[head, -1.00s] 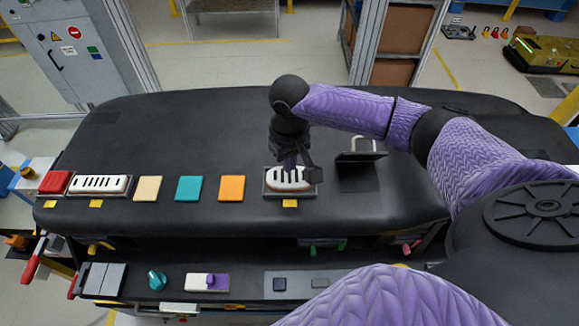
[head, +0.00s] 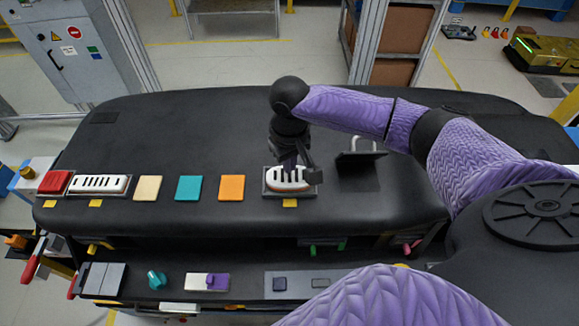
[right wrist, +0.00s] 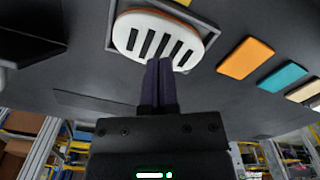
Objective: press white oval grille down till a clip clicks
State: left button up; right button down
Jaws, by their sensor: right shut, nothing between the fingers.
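The white oval grille (head: 283,181) with dark slots lies in a grey rectangular frame (head: 266,192) on the black dashboard. It also shows in the right wrist view (right wrist: 137,38), with an orange-red edge below its white top. I cannot tell whether it sits level or whether a clip is engaged. My right gripper (right wrist: 160,64) is shut and empty. Its fingertips overlap the near edge of the grille in the wrist view; contact is not clear. In the head view the gripper (head: 297,168) hides the grille's back and right part. My left gripper is not in view.
Left of the frame lie orange (head: 231,187), teal (head: 189,188) and cream (head: 148,188) tiles, a long white slotted grille (head: 98,184) and a red block (head: 54,182). A dark upright plate (head: 361,156) stands right of my gripper. A lower shelf holds small parts.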

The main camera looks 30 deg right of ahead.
jog(key=shift+s+f+b, duration=0.1)
jog(key=shift+f+b, duration=0.3)
jog(key=shift+f, duration=0.7)
dwell(0.4)
jog(key=shift+f+p, duration=0.2)
jog(key=shift+p, duration=0.65)
dwell(2.4)
dwell(0.3)
notch_tip(320, 180, up, 8)
jog(key=p, duration=0.9)
